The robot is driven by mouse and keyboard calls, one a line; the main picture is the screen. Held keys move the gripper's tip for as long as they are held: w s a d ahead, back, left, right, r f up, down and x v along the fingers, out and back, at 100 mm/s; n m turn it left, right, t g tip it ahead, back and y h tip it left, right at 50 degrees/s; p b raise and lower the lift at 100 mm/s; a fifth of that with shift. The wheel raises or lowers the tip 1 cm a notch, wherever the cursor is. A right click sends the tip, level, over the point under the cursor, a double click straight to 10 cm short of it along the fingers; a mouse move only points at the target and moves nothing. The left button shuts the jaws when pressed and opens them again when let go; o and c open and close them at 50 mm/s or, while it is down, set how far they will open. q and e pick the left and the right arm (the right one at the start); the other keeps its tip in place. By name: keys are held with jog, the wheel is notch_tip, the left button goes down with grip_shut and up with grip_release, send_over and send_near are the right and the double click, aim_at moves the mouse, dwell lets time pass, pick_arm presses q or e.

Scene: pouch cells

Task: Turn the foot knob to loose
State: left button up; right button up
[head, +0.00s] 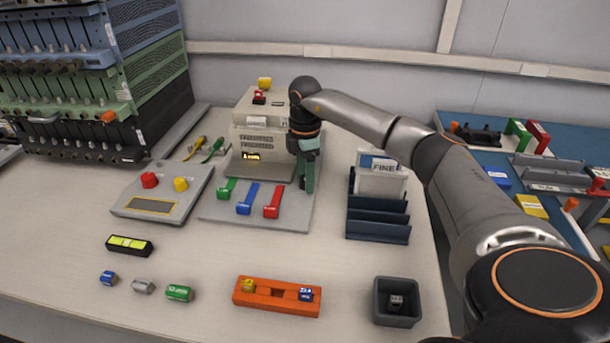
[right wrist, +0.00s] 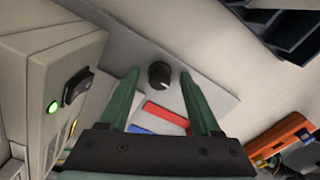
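The foot knob (right wrist: 159,74) is a small black round knob with a pale mark, on the grey base plate (right wrist: 142,45) beside the cream instrument. My right gripper (right wrist: 159,76) is open, with its green fingers on either side of the knob in the right wrist view. A gap shows on both sides, and I cannot tell how far down the fingertips reach. In the head view, my right gripper (head: 307,190) points down over the plate's right part, and the knob is hidden there. My left gripper is not in view.
The cream instrument (head: 242,137) stands just left of my right gripper. Green (head: 228,188), blue (head: 247,199) and red (head: 272,205) levers lie on the plate in front. A dark slotted rack (head: 378,228) stands to the right. The bench's front middle has free room.

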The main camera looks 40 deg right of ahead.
jog(key=c, duration=0.6)
grip_shut()
